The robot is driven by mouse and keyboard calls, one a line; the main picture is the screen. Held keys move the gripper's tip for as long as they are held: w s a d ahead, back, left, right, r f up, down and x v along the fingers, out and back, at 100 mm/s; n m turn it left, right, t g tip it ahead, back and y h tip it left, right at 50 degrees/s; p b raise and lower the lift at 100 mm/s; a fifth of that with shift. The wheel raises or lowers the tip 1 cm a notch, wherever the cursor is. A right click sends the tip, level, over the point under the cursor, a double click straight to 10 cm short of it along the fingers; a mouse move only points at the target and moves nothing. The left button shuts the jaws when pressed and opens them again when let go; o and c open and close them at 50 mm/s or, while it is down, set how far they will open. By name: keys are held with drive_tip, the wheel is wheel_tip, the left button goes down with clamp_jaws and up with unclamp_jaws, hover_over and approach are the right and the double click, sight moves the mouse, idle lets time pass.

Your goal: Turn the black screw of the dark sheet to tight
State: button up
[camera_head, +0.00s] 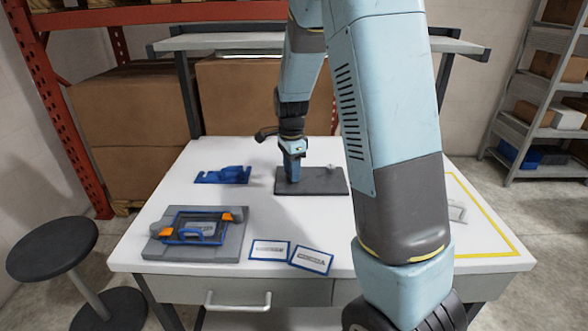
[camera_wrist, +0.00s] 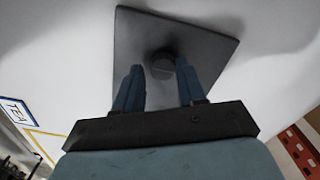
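The dark sheet (camera_head: 325,182) lies flat on the white table, and it fills the top middle of the wrist view (camera_wrist: 205,40). Its black screw (camera_wrist: 163,64) shows as a round dark head in the wrist view, at the gap between my fingertips. In the head view the screw is hidden behind my gripper (camera_head: 293,180), which points down over the sheet's left part. My two blue fingers stand apart on either side of the screw, with a gap visible at the left. I cannot tell the height of the fingertips over the sheet.
A small light knob (camera_head: 331,168) sits on the sheet's far right part. A blue bracket (camera_head: 223,175) lies to the left. A grey fixture board (camera_head: 160,247) and two blue-edged cards (camera_head: 312,259) lie in front. A yellow outline (camera_head: 483,210) marks the right side.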

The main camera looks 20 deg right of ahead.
drive_tip(key=o, duration=0.4)
drive_tip(key=shift+r, duration=0.1)
wheel_tip(320, 180, up, 14)
drive_tip(key=shift+f, duration=0.25)
idle(0.3)
